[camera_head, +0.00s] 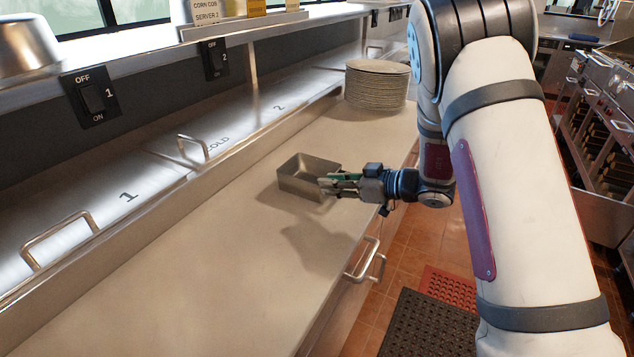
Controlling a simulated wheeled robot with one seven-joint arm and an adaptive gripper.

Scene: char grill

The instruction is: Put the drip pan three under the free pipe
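A small rectangular metal pan (300,181), open at the top, is at the counter, left of my gripper. No number shows on it. My gripper (326,184) reaches in from the right, with its fingers at the pan's right-hand wall. The fingers overlap the wall in this view, and I cannot tell whether they are closed on it. I also cannot tell whether the pan rests on the counter or is slightly raised. No free pipe can be made out in this view.
The pale counter (190,270) is clear in front of the pan. A stack of plates (377,84) stands behind it. Lidded wells with handles (57,238) run along the left. A drawer handle (366,261) sticks out at the counter's right edge.

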